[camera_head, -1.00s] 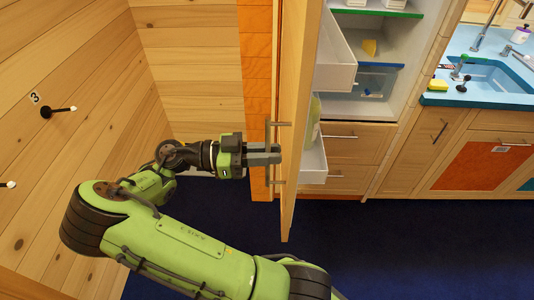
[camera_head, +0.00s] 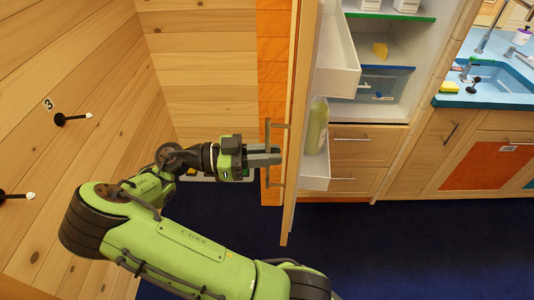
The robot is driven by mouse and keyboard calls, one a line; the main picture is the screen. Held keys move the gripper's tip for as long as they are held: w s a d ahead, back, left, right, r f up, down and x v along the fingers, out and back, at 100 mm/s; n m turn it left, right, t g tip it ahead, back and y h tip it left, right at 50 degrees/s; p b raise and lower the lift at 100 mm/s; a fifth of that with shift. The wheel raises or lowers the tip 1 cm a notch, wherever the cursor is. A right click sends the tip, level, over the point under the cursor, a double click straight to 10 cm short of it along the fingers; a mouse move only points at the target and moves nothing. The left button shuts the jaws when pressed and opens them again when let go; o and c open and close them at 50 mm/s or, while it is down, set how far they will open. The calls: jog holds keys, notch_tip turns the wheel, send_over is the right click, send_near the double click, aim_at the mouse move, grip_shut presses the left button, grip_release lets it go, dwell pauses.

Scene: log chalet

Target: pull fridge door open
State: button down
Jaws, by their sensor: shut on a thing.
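The fridge door (camera_head: 298,150) is a tall wooden panel, seen nearly edge-on and swung well open. White door bins (camera_head: 316,168) on its inner side face right, and a bottle (camera_head: 317,126) stands in the lower one. A long metal handle (camera_head: 269,131) runs along the door's outer, left side. My gripper (camera_head: 268,154) is shut on the handle at its middle, reaching it from the left. The open fridge interior (camera_head: 385,55) shows to the right, with a blue-edged shelf and a clear drawer.
A wooden cabinet with drawers (camera_head: 357,160) is below the fridge. A counter with a blue sink (camera_head: 500,80) is at the right. A log wall with black hooks (camera_head: 70,119) stands at the left. The dark blue floor (camera_head: 400,250) is clear in front.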

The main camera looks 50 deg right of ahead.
jog(key=c, duration=1.3)
grip_release()
jog(key=p+v, duration=0.6)
jog(key=v, duration=0.9)
jog(key=shift+w+a+p, duration=0.25)
jog(key=shift+a+p, duration=0.05)
jog(key=shift+p, duration=0.05)
